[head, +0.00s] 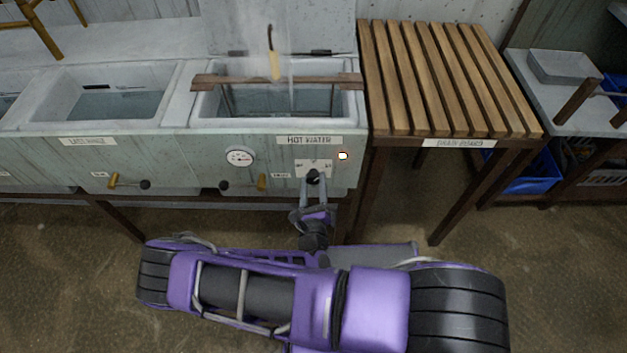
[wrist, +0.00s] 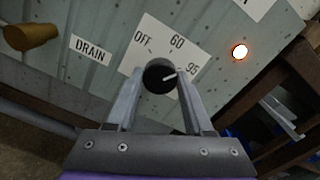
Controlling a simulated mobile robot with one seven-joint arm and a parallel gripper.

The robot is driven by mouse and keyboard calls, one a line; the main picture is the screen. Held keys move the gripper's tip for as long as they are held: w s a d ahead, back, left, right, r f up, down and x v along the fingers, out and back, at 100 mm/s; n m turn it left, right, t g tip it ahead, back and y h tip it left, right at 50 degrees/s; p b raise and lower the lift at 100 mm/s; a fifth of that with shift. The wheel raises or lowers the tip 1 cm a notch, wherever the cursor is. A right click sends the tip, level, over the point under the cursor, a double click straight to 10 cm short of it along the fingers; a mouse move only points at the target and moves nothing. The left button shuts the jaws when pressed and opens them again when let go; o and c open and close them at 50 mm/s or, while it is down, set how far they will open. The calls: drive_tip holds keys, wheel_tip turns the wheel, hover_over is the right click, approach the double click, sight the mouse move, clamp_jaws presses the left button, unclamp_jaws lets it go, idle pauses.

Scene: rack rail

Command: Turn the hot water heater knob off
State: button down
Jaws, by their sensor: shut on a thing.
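The hot water heater knob (wrist: 158,76) is black and round with a white pointer line. In the wrist view the pointer is aimed to the right, toward the 95 mark on the white dial plate (wrist: 178,47), which also reads OFF and 60. My gripper (wrist: 160,88) is shut on the knob, one finger at each side. In the head view my gripper (head: 313,186) reaches up to the knob (head: 313,176) below the HOT WATER label (head: 309,140). An orange-white lamp (head: 343,156) is lit right of the plate, also in the wrist view (wrist: 239,51).
Left of the knob are a round gauge (head: 240,157) and a drain valve with a yellow-brown handle (head: 261,183). The open hot water basin (head: 353,112) is above. A slatted wooden drain board (head: 450,75) stands to the right.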

drive_tip(key=n, duration=0.4)
drive_tip(key=shift+n+p, duration=0.3)
drive_tip(key=n, duration=0.4)
drive_tip(key=shift+n, duration=0.3)
drive_tip(key=n, duration=0.4)
drive_tip(key=shift+r, duration=0.1)
drive_tip(key=n, duration=0.5)
drive_tip(key=shift+b, duration=0.4)
drive_tip(key=shift+n, duration=0.4)
drive_tip(key=shift+c, duration=1.4)
unclamp_jaws()
drive_tip(key=s, duration=1.7)
drive_tip(key=shift+s+a+p, duration=0.25)
drive_tip(key=shift+p, duration=0.05)
